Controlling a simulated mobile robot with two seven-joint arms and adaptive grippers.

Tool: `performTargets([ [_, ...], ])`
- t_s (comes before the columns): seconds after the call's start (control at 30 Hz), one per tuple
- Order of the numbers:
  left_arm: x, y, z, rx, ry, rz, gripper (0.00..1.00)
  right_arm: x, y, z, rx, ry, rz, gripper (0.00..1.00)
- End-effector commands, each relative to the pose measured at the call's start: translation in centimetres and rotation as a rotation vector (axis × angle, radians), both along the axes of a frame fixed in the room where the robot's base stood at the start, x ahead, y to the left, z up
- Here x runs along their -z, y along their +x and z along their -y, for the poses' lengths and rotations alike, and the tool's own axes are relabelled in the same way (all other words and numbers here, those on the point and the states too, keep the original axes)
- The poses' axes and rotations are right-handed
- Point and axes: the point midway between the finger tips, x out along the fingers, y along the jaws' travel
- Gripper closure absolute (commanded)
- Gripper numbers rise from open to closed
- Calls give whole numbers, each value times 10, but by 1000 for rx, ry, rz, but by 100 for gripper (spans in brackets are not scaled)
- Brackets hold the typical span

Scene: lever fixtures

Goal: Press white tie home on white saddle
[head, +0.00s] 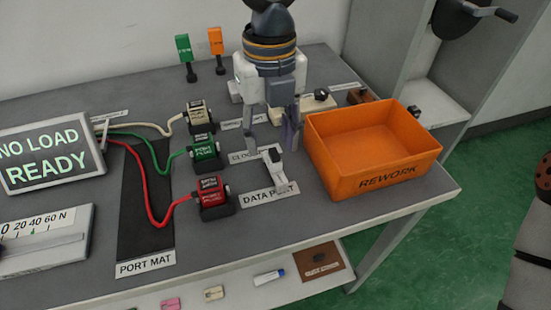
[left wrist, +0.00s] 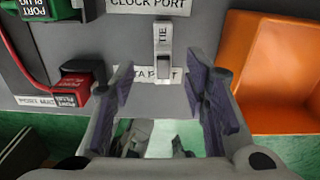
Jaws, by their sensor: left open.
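The white tie (head: 279,172) is a small pale strip with a dark patch, beside the DATA PORT label (head: 258,197). In the left wrist view the tie (left wrist: 163,36), marked TIE, runs up and down and partly covers that label. I cannot clearly tell the white saddle apart from it. My left gripper (head: 271,146) points down just behind the tie in the head view. It is open, with nothing seen between its fingers; in the left wrist view its fingers (left wrist: 161,85) stand left and right of the tie's line. My right gripper is not in view.
An orange REWORK bin (head: 373,150) stands close to the right of my left gripper. Red (head: 214,192), green (head: 203,150) and cream (head: 195,115) plugs with cables stand to the left. A pale fixture (head: 320,99) sits behind the bin. The front bench edge is clear.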

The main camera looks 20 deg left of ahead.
Motion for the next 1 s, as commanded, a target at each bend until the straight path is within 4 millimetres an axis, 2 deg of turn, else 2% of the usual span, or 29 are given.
performTargets([
  [0.3,53,-5,7,2,0,-4,58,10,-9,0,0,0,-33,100],
  [0.57,54,-4,7,2,-1,4,58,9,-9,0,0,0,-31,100],
  [0.73,54,-4,7,1,-1,4,97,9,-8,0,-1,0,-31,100],
  [1.0,54,-4,7,1,0,4,97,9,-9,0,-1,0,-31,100],
])
